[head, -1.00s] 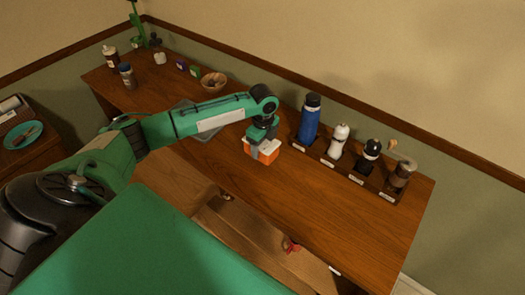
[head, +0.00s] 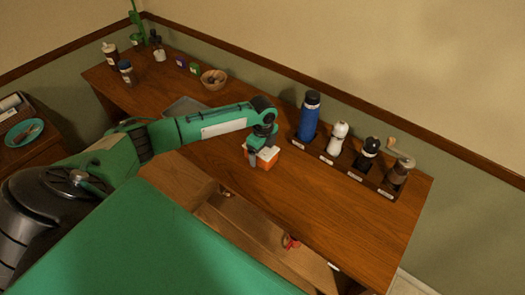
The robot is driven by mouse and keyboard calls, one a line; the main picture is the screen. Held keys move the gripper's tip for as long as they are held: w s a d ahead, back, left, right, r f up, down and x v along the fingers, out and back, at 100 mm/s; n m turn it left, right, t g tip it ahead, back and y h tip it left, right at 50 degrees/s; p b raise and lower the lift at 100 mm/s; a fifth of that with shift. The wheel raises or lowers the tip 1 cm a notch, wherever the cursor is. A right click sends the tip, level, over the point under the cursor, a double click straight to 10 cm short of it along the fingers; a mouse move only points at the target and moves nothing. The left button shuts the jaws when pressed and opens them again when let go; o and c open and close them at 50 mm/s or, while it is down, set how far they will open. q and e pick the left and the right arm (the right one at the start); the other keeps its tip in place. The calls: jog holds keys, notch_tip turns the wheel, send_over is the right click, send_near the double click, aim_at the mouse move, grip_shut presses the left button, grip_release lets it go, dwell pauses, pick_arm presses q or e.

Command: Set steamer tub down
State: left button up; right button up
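The steamer tub appears to be the small orange-and-white box (head: 268,158) in the head view, near the middle of the wooden counter. My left gripper (head: 259,153) comes down over it from the upper left. A grey finger crosses the tub's left part and the hand hides some of its top. The far finger is hidden. The gripper looks shut on the tub. The tub is upright and at or just above the counter top; I cannot tell whether it touches. My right gripper is not in view.
Behind and right, a rack holds a blue bottle (head: 309,116), a white mill (head: 337,138), a black mill (head: 367,153) and a hand grinder (head: 398,171). A wooden bowl (head: 213,79) stands farther back. An open drawer (head: 255,230) juts out in front. Counter right of the tub is clear.

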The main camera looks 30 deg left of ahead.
pick_arm(q)
jog(key=shift+r, duration=0.6)
notch_tip(320, 180, up, 10)
jog(key=shift+r+b, duration=0.2)
jog(key=shift+b, duration=1.05)
jog(key=shift+r, duration=0.4)
